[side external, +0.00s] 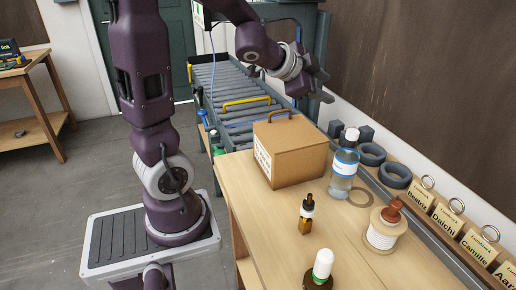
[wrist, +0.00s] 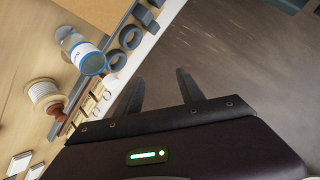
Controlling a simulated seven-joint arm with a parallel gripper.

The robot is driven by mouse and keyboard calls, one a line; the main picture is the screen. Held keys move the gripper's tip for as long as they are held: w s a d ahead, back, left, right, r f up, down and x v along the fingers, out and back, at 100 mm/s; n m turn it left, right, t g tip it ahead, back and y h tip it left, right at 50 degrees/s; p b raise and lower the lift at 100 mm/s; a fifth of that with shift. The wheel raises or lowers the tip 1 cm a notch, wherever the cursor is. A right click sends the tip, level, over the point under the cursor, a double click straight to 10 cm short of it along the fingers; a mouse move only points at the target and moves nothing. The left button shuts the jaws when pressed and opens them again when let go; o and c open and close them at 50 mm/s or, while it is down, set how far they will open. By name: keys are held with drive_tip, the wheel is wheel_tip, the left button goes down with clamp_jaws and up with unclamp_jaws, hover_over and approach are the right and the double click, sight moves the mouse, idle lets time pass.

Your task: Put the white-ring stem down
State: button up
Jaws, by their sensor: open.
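I cannot pick out a white-ring stem for certain in either view. My gripper (side external: 318,82) is open and raised above the back of the bench, beside the brown wall. In the wrist view its two dark fingers (wrist: 158,84) stand wide apart with nothing between them. A spool-like piece with a white ribbed body and a red-brown top (side external: 385,226) stands upright at the bench's right side. It also shows at the left of the wrist view (wrist: 45,95), well away from the fingers.
A cardboard box (side external: 284,158) stands on the bench (side external: 260,225) beside a blue-labelled bottle (side external: 344,168). A brown dropper bottle (side external: 306,218) and a white-capped bottle (side external: 322,266) stand nearer the front. Dark rings (side external: 394,176) and name cards (side external: 447,220) line the right edge.

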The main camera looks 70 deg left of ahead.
drive_tip(key=s+d+n+g+h, duration=0.1)
drive_tip(key=s+d+n+g, duration=0.2)
drive_tip(key=s+d, duration=0.5)
drive_tip(key=s+d+n+g+h, duration=0.1)
drive_tip(key=s+d+n+g, duration=0.1)
drive_tip(key=s+d, duration=0.7)
drive_tip(key=s+n, duration=0.1)
drive_tip(key=s, duration=0.5)
drive_tip(key=shift+s+f+g+h, duration=0.4)
